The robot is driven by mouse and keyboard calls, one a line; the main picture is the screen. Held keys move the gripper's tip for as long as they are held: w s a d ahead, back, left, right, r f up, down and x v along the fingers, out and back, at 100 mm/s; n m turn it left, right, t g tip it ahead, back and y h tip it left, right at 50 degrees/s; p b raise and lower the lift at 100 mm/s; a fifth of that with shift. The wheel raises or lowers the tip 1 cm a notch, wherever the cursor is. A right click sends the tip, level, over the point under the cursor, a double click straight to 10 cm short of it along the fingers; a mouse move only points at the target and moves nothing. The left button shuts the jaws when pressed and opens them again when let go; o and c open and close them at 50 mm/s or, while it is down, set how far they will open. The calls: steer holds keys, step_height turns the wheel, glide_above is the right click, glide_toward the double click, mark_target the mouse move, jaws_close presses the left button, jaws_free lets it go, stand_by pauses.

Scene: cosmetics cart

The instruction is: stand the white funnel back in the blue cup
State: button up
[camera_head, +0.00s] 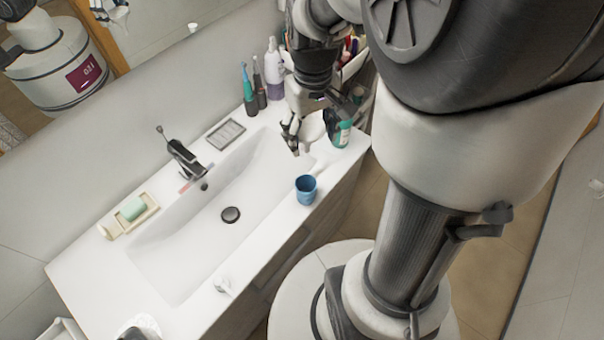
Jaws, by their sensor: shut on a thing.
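The blue cup (306,190) stands upright on the front rim of the white sink counter, its open top facing up. My gripper (292,138) is over the far right end of the basin, behind and a little left of the cup. It is shut on the white funnel (313,127), whose wide pale cone shows just right of the fingers. The funnel is apart from the cup. The exact grip point is partly hidden and small.
A green-labelled bottle (341,133) stands close to the right of the funnel. Electric toothbrushes (249,92) and a white pump bottle (273,70) stand behind. The black faucet (185,158), grey tray (226,134) and soap dish (130,215) lie left. The counter around the cup is clear.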

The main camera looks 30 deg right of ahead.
step_height(320, 180, down, 20)
steer(key=b, duration=0.4)
steer(key=shift+r+b, duration=0.2)
steer(key=shift+b, duration=0.2)
steer(key=shift+f, duration=0.1)
steer(key=shift+f+b, duration=0.55)
steer(key=o, duration=0.9)
steer(key=shift+r, duration=0.1)
